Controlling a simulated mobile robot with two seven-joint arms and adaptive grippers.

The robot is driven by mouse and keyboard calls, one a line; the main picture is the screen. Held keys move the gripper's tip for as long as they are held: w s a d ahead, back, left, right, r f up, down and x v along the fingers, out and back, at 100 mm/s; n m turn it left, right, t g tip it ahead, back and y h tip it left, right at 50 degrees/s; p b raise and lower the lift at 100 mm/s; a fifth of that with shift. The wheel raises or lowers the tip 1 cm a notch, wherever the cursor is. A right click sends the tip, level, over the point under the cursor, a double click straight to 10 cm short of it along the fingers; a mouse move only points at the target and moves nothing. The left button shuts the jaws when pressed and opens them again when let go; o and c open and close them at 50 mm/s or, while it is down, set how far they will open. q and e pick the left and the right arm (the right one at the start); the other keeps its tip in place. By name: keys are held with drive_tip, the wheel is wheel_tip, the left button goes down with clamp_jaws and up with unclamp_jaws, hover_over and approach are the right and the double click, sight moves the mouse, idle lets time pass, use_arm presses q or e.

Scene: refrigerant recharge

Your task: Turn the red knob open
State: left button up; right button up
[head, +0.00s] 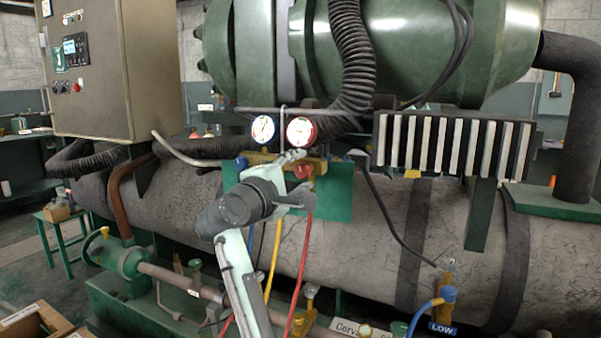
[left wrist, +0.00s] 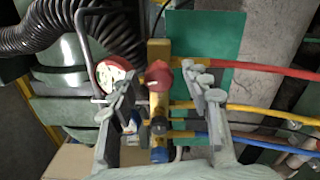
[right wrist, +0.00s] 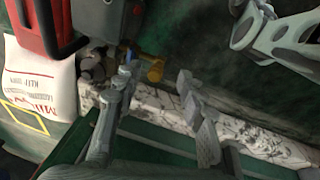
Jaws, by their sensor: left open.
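The red knob (head: 303,171) is on the right end of the yellow gauge manifold (head: 262,158), in front of a green plate. In the left wrist view the red knob (left wrist: 158,77) lies between the spread fingers of my left gripper (left wrist: 160,90), with a gap on each side. In the head view my left gripper (head: 297,180) is at the manifold's right end and partly covers it. My right gripper (right wrist: 158,85) shows only in its wrist view, with its fingers apart and nothing between them.
Two gauges, blue (head: 264,129) and red (head: 300,131), stand above the manifold. Red, yellow (head: 273,255) and blue hoses hang below it. A large grey tank (head: 390,230) lies behind. A white bag (right wrist: 40,75) and a red object (right wrist: 45,20) are near my right gripper.

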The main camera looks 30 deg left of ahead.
use_arm(q)
drive_tip(key=s, duration=0.6)
drive_tip(key=shift+s+d, duration=0.2)
drive_tip(key=shift+s, duration=0.2)
